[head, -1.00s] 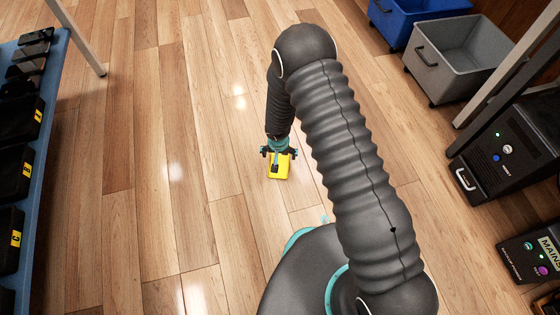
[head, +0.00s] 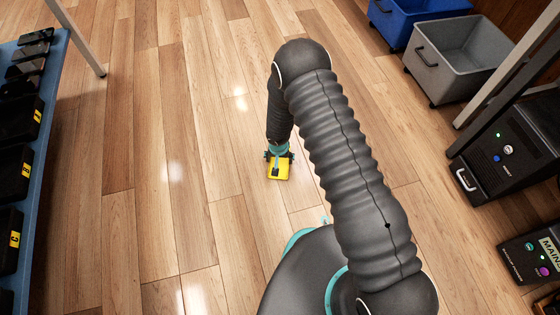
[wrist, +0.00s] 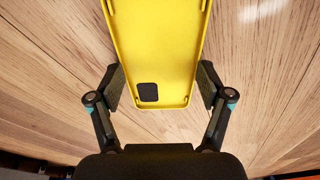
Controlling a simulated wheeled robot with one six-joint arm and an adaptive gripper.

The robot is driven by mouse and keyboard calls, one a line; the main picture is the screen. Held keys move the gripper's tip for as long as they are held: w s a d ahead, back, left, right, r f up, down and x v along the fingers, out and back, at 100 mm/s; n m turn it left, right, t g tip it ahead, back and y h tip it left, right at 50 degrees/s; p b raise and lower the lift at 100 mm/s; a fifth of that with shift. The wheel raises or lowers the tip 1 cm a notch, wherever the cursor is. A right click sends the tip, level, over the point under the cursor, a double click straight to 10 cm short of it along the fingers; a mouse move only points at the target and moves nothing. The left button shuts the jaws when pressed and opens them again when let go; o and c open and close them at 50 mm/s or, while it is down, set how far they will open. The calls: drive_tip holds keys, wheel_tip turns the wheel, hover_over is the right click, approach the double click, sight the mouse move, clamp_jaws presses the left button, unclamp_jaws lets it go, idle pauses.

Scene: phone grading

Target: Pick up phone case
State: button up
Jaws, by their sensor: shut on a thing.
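The yellow phone case (head: 280,171) is at the end of my arm, over the wooden floor. In the wrist view the yellow phone case (wrist: 153,45) shows its open inner side and raised rim, with a dark rounded camera cutout near its lower end. My gripper (wrist: 160,88) is shut on the case, one pad on each long side. In the head view my gripper (head: 278,155) is at the case's far edge. The case's far end runs out of the top of the wrist view.
A blue bin (head: 405,18) and a grey bin (head: 440,75) are at the upper right. Black equipment boxes (head: 505,150) stand at the right. The middle floor is clear.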

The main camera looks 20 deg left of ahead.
clamp_jaws()
drive_tip(key=shift+r, duration=0.6)
wheel_tip(320, 180, up, 3)
drive_tip(key=shift+f+p, duration=0.1)
drive_tip(key=shift+p, duration=0.65)
drive_tip(key=d+r+b, duration=0.1)
drive_tip(key=d+r, duration=0.6)
drive_tip(key=d, duration=0.4)
drive_tip(key=shift+d, duration=0.35)
drive_tip(key=o, duration=0.6)
unclamp_jaws()
drive_tip(key=shift+c, duration=0.2)
drive_tip(key=shift+r, duration=0.1)
wheel_tip(320, 180, up, 12)
drive_tip(key=s, duration=0.1)
drive_tip(key=shift+s+f, duration=0.2)
drive_tip(key=shift+s, duration=0.1)
